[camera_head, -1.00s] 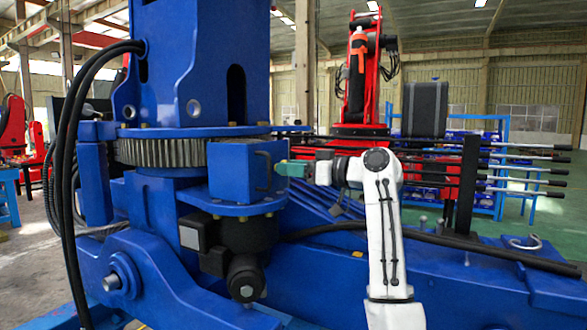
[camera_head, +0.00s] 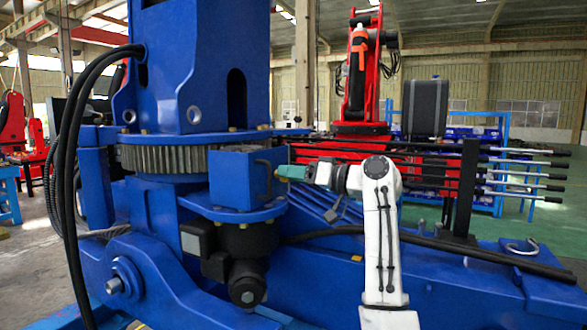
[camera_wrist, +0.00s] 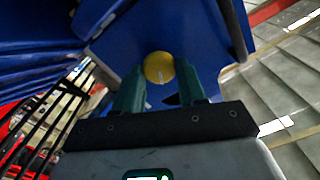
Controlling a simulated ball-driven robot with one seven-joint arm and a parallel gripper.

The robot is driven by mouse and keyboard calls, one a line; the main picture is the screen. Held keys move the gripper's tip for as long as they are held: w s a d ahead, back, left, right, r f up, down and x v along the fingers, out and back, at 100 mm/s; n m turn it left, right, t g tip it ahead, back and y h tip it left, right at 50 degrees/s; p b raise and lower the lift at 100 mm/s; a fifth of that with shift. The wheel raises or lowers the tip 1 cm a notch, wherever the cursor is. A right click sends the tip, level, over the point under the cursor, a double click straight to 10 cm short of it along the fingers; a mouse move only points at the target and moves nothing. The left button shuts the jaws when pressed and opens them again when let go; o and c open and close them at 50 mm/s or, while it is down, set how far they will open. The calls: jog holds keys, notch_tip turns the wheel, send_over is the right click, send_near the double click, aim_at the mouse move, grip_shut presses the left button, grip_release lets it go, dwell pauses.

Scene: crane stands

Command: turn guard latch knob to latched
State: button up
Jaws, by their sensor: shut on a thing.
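The guard latch knob (camera_wrist: 159,67) is a round yellow knob with a pale line on its face, seen in the wrist view against a blue panel. My gripper (camera_wrist: 161,84) has its two green fingers on either side of the knob and is shut on it. In the head view my gripper (camera_head: 283,172) reaches left to the right side of the blue guard box (camera_head: 238,180), which has a dark handle on it. The knob is hidden in the head view.
A toothed ring (camera_head: 165,159) and blue column stand left of the guard box. A dark motor (camera_head: 245,270) hangs below it. Black hoses (camera_head: 62,150) loop at the left. Dark rods (camera_head: 520,175) stick out at the right, behind my arm.

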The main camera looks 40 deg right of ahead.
jog(key=shift+d+f+m+p, duration=0.1)
jog(key=shift+m+p, duration=1.75)
jog(key=shift+m, duration=1.35)
jog(key=shift+d+f+m+p, duration=0.1)
jog(key=shift+m+p, duration=1.7)
jog(key=shift+m, duration=1.4)
jog(key=o, duration=1)
jog(key=b+v, duration=0.3)
jog(key=v, duration=0.7)
jog(key=shift+s+d, duration=0.1)
jog(key=shift+s, duration=0.25)
